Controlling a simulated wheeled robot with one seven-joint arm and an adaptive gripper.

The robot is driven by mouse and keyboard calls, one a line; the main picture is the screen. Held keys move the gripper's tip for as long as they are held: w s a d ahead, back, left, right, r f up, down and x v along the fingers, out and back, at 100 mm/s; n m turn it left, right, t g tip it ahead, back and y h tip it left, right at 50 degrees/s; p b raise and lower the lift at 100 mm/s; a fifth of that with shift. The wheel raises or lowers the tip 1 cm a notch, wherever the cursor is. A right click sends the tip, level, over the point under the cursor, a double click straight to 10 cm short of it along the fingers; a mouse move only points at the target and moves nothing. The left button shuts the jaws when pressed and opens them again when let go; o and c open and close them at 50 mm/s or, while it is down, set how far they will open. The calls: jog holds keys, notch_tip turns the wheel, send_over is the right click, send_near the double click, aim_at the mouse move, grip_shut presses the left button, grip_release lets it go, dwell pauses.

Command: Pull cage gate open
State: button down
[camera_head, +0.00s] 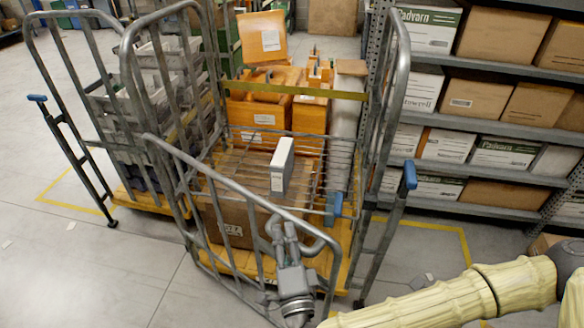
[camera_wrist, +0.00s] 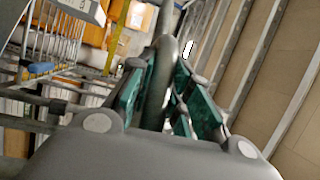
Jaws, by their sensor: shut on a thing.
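The cage gate (camera_head: 215,178) is a grey tubular metal panel on the near side of a roll cage (camera_head: 130,85). It stands at an angle, its right end swung out toward me, apart from the cage's right side frame (camera_head: 401,90). My gripper (camera_head: 281,222) is at the gate's top rail, toward its right end. In the wrist view its green-padded fingers (camera_wrist: 158,92) are closed around a grey tube of the gate (camera_wrist: 160,60). A blue latch piece (camera_head: 334,206) sits near the cage's right side.
A second cage with grey crates (camera_head: 150,95) stands at left. Shelves with cartons (camera_head: 475,105) stand at right.

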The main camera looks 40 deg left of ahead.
jog(key=shift+w+d+f, duration=0.1)
jog(key=shift+d+f, duration=0.05)
jog(key=c, duration=1.6)
grip_release()
jog(key=shift+c, duration=0.2)
jog(key=o, duration=0.3)
jog(key=shift+d, duration=0.25)
jog(key=shift+o, duration=0.2)
jog(key=shift+a, duration=0.1)
jog(key=shift+a, duration=0.1)
jog(key=r+v, duration=0.1)
jog(key=v, duration=0.6)
jog(key=shift+d+f, duration=0.25)
jog(key=shift+f, duration=0.25)
